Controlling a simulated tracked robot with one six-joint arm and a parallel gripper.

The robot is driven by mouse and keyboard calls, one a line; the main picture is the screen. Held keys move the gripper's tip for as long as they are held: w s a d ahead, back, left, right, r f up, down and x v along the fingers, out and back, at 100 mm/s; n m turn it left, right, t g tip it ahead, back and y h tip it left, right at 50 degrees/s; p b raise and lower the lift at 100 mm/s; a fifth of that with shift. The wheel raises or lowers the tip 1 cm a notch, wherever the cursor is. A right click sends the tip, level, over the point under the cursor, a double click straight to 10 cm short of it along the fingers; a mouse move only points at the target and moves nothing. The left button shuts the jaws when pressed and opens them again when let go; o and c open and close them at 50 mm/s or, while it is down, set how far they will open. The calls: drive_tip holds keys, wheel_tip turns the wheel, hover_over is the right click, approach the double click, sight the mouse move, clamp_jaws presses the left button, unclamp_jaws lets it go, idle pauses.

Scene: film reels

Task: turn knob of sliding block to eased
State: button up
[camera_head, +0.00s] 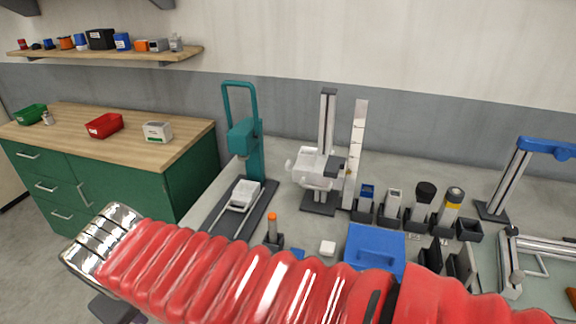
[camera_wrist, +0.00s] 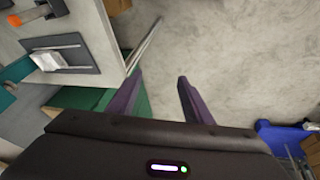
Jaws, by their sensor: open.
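A white sliding block (camera_head: 313,170) is mounted on an upright metal column (camera_head: 327,125) with a dark base, on the bench. A small pale knob (camera_head: 289,165) appears to stick out at its left side; its setting is too small to read. A pale upright scale (camera_head: 355,150) stands just right of the block. My gripper (camera_wrist: 160,80) is open and empty in the wrist view, its two dark purple fingers apart above bare floor. It is off the bench and well away from the block, which I cannot identify in the wrist view.
A teal press (camera_head: 243,135) with a white piece on its base stands left of the column. An orange-tipped post (camera_head: 272,228), a blue box (camera_head: 375,246) and several holders stand in front and right. My red-sleeved arm crosses the foreground. Grey floor (camera_wrist: 230,50) is open below my gripper.

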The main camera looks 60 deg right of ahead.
drive_tip(key=d+f+m+g+h, duration=0.2)
drive_tip(key=d+g+h, duration=0.15)
drive_tip(key=d, duration=0.85)
drive_tip(key=g+h, duration=0.4)
drive_tip(key=h, duration=0.7)
approach(288, 165)
drive_tip(key=w+a, duration=0.2)
drive_tip(key=shift+s+a+f+n, duration=0.15)
drive_tip(key=shift+a+n, duration=0.05)
drive_tip(key=shift+n, duration=0.2)
drive_tip(key=shift+d, duration=0.1)
drive_tip(key=x, duration=1.3)
drive_tip(key=shift+s+d+f, duration=0.2)
drive_tip(key=shift+d+f, duration=0.05)
drive_tip(key=shift+d, duration=0.05)
